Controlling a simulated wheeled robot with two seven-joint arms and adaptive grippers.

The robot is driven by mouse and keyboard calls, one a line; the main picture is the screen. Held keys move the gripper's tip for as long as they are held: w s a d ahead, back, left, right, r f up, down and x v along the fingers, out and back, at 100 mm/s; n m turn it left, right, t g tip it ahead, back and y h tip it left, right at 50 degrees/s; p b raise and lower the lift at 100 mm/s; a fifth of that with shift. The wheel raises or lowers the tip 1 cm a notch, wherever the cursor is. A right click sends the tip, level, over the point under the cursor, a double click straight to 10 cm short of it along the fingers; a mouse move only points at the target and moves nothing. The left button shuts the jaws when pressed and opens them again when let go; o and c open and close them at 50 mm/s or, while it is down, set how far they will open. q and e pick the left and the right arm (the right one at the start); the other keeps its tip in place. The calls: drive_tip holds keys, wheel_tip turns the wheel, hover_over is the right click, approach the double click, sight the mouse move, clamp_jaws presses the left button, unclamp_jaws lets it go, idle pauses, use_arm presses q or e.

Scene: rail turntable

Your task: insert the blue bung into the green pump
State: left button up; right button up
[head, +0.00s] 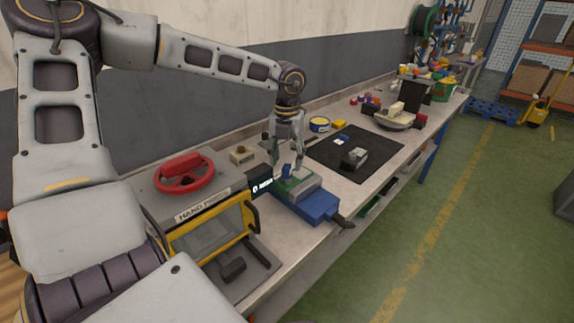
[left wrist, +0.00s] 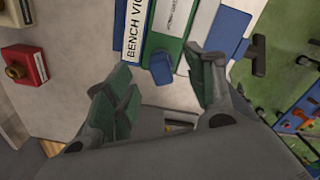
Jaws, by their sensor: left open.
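The green pump (head: 294,184) sits in a blue bench vice (head: 320,207) on the bench; the pump also shows in the left wrist view (left wrist: 170,32). The blue bung (head: 286,171) is at the pump's top. In the left wrist view the bung (left wrist: 161,68) overlaps the pump's near edge; I cannot tell how deep it sits. My left gripper (head: 288,163) is open, pointing down over the pump. Its fingers (left wrist: 165,92) stand apart on either side of the bung, with a visible gap to it. My right gripper is in neither view.
A hand press (head: 200,215) with a red wheel stands left of the vice. A black mat (head: 375,150) with a small dark device (head: 355,157) lies to the right. A yellow-topped tin (head: 319,124) is behind. The vice handle (head: 342,221) sticks out past the bench front.

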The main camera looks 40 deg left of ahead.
sight(287, 165)
use_arm(q)
drive_tip(key=shift+r, duration=2.15)
drive_tip(key=shift+r, duration=0.15)
